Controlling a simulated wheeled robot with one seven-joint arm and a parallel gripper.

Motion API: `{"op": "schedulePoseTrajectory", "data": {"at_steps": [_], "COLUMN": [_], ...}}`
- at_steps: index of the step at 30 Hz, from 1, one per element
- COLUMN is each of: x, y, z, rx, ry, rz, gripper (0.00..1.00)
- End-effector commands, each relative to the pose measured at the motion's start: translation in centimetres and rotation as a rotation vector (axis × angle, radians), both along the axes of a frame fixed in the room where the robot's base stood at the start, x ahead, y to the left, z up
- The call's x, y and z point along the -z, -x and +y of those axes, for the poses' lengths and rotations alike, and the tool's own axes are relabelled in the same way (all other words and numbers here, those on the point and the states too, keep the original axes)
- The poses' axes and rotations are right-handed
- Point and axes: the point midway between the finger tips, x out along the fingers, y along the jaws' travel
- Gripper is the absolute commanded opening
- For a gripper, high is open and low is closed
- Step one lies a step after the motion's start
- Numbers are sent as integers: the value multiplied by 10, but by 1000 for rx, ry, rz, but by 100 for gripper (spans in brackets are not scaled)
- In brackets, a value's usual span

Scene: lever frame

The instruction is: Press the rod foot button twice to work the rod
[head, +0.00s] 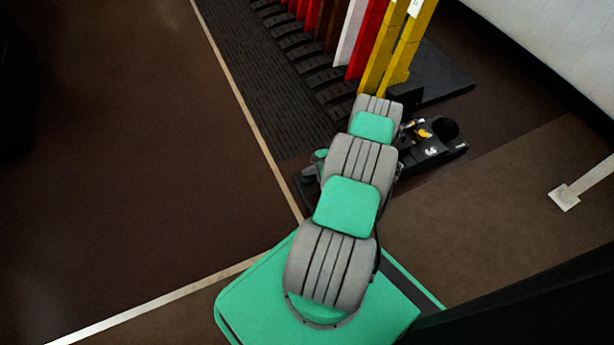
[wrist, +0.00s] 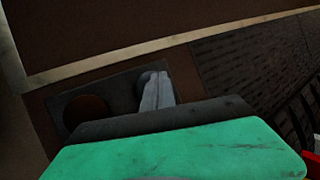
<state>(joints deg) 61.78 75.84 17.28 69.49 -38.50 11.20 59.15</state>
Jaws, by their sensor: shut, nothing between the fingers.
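In the wrist view, my gripper (wrist: 160,78) is shut and empty, its narrow grey fingers showing past my green hand. Behind the fingers lies a dark flat plate (wrist: 115,92) on the floor. It has a brown round spot (wrist: 86,113) on the left. A dark grey round part (wrist: 146,79) is partly hidden by the fingers. I cannot tell which is the rod foot button, nor whether the fingers touch anything. A black unit (head: 432,143) with a dark round top and yellow and white bits shows right of the arm.
A row of red, brown, white and yellow levers (head: 355,40) rises from the dark ribbed lever frame (head: 265,75) at the top. A tan strip (head: 240,95) crosses the floor. A white post foot (head: 564,197) stands at the right. Floor on the left is clear.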

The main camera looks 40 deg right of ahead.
Motion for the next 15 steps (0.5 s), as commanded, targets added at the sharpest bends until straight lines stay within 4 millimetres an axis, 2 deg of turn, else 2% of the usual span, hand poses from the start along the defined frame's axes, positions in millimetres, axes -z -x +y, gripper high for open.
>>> {"op": "schedulePoseTrajectory", "data": {"at_steps": [1,15], "x": [8,14], "y": [5,6], "z": [-6,-8], "rx": [14,19], "ry": [9,9], "rz": [12,12], "gripper": [0,0]}}
